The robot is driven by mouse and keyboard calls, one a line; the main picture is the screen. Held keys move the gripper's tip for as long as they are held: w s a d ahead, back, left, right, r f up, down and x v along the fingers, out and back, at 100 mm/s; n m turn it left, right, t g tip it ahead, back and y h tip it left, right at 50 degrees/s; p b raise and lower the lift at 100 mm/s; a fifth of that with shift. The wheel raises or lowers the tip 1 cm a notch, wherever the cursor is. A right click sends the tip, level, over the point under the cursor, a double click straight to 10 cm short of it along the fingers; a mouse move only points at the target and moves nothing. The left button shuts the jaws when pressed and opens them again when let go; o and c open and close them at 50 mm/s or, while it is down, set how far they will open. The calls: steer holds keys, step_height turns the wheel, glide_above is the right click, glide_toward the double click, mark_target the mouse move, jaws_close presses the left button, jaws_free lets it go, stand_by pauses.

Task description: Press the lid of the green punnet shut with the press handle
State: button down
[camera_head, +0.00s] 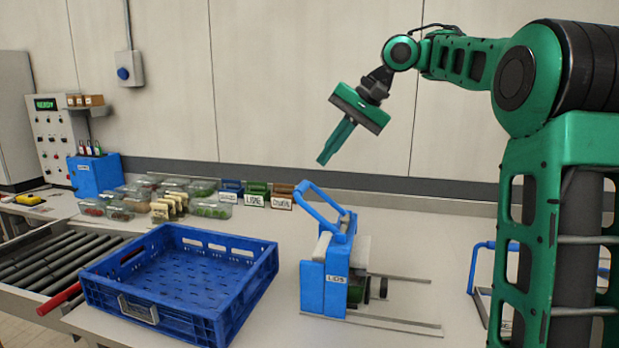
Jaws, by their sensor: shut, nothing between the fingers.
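A small dark green thing (382,287) shows low behind the press's right side. It is mostly hidden, and I cannot tell whether it is the green punnet or how its lid sits. Several clear punnets stand at the back, one with green contents (212,210). My gripper (322,161) is shut and empty, in the air above the handle and apart from it.
An empty blue crate (170,318) stands left of the press, beside the roller conveyor (50,262). Small labelled boxes (256,194) stand at the back wall. Metal rails (400,278) extend right from the press. A blue-framed object (478,268) is partly hidden behind my arm.

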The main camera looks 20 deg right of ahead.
mark_target(304, 185)
steer(key=shift+x, duration=3.35)
